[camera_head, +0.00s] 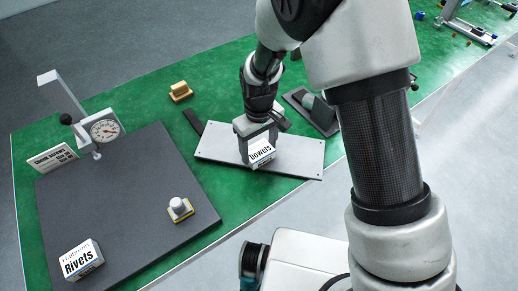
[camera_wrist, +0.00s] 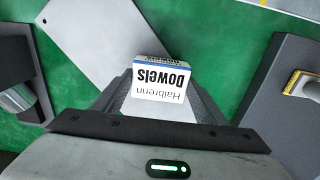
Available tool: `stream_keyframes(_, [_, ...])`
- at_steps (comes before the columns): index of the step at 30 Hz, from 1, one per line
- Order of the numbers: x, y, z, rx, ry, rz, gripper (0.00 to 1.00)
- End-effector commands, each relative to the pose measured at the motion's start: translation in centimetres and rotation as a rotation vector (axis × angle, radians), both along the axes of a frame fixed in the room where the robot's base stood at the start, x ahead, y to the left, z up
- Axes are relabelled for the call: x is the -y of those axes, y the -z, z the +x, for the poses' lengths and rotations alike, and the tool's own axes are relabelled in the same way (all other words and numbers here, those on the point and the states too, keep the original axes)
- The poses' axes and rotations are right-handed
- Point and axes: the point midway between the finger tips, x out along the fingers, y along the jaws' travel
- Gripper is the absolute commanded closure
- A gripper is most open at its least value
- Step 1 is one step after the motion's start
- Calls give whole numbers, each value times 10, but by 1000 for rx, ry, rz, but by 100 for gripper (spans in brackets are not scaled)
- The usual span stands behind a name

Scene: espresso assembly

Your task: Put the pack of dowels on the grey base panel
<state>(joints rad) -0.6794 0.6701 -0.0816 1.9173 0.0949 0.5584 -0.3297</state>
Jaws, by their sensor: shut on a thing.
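The pack of dowels (camera_head: 261,154) is a small white box with a blue stripe and the word "Dowels". It also shows upside down in the wrist view (camera_wrist: 160,80), between the two fingers. My gripper (camera_head: 256,132) is shut on the pack, pointing down over the grey base panel (camera_head: 301,151). In the wrist view the light grey panel (camera_wrist: 95,35) lies beneath and beyond the pack. I cannot tell whether the pack's underside touches the panel.
A dark mat (camera_head: 110,200) carries a box of rivets (camera_head: 82,260) and a small knob-topped part (camera_head: 180,208). A dial gauge stand (camera_head: 103,130) stands at its back.

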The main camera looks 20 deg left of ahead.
Motion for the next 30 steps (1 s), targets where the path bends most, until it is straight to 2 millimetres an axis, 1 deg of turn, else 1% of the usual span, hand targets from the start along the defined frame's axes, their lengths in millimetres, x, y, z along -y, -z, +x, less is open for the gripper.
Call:
stream_keyframes(1, [0,6,0,-1,0,-1,60])
stream_keyframes(2, [0,7,0,0,1,0,60])
stream_keyframes(8, [0,6,0,1,1,1,60])
stream_keyframes(11, [0,10,0,1,0,1,60])
stream_keyframes(12, [0,9,0,1,0,1,31])
stream_keyframes(15, [0,9,0,1,0,1,15])
stream_keyframes(24, [0,7,0,1,1,1,15])
stream_keyframes(27, [-1,-1,1,3,1,3,15])
stream_keyframes(29, [-1,-9,1,4,0,3,15])
stream_keyframes(30, [-1,-16,1,3,0,4,15])
